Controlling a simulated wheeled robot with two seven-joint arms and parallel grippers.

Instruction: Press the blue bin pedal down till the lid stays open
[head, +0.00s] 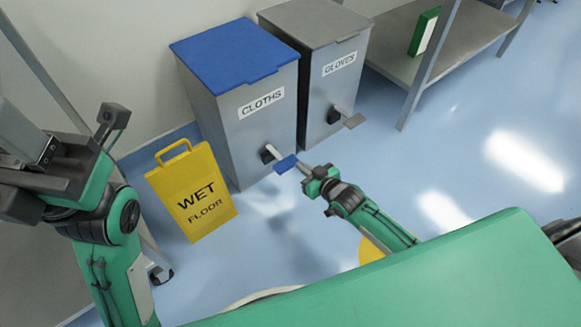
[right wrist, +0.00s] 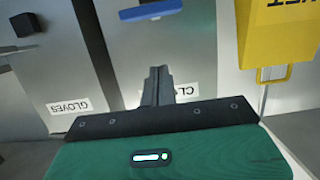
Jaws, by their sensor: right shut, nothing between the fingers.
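The CLOTHS bin (head: 245,115) is a grey box with a blue lid (head: 232,54), which is shut. Its blue pedal (head: 286,164) sticks out from the low front on a pale arm. The pedal also shows at the top of the right wrist view (right wrist: 150,10), beyond my fingertips. My right gripper (head: 303,169) is shut and empty, its tips close beside the pedal; I cannot tell whether they touch. It shows shut in the right wrist view too (right wrist: 156,72). My left gripper is at the left edge of the head view (head: 70,150), away from the bin; its jaws are unclear.
A grey GLOVES bin (head: 325,75) with a grey pedal (head: 353,121) stands right beside the CLOTHS bin. A yellow WET FLOOR sign (head: 192,195) stands in front left. A metal shelf (head: 405,60) is at the right. The blue floor to the right is clear.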

